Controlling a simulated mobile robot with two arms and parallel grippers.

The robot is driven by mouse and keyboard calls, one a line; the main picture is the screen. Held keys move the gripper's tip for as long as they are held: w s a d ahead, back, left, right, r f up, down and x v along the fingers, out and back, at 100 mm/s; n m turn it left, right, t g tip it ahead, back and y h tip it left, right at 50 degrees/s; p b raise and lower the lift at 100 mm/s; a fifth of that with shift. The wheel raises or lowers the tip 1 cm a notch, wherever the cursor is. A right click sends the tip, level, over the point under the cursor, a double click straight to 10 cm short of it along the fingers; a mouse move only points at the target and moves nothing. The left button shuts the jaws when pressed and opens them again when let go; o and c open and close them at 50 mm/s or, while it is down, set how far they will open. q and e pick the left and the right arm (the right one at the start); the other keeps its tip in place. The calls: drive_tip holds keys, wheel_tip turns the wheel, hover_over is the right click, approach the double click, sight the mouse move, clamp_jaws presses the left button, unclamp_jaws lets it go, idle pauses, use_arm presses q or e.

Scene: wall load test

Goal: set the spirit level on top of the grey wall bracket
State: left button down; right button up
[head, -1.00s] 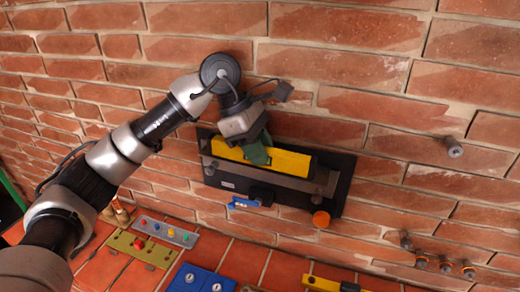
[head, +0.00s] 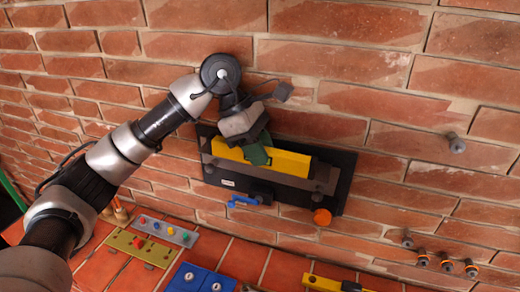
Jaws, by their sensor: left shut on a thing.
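The spirit level is a long yellow bar (head: 288,163) in the middle of the head view, tilting slightly down to the right. My left gripper (head: 257,153) is shut on it from above, with green fingers around its middle. The grey wall bracket (head: 270,179) is a long grey strip on a black backing plate (head: 346,170) fixed to the brick wall. The level is right at the bracket's upper edge and overlaps it in the picture. I cannot tell whether they touch. My right gripper is not in view.
Below the bracket are a blue lever (head: 243,201) and an orange knob (head: 322,217). Several pegs stick out of the wall at right, one higher up (head: 456,145). On the tiled surface lie panels with coloured buttons, a blue box (head: 198,279) and another yellow bar (head: 322,284).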

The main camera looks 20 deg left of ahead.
use_arm(q)
drive_tip(key=c, duration=0.6)
unclamp_jaws()
drive_tip(key=shift+r, duration=0.1)
drive_tip(key=shift+r+p, duration=1.5)
drive_tip(key=shift+r, duration=1)
drive_tip(key=shift+f, duration=0.1)
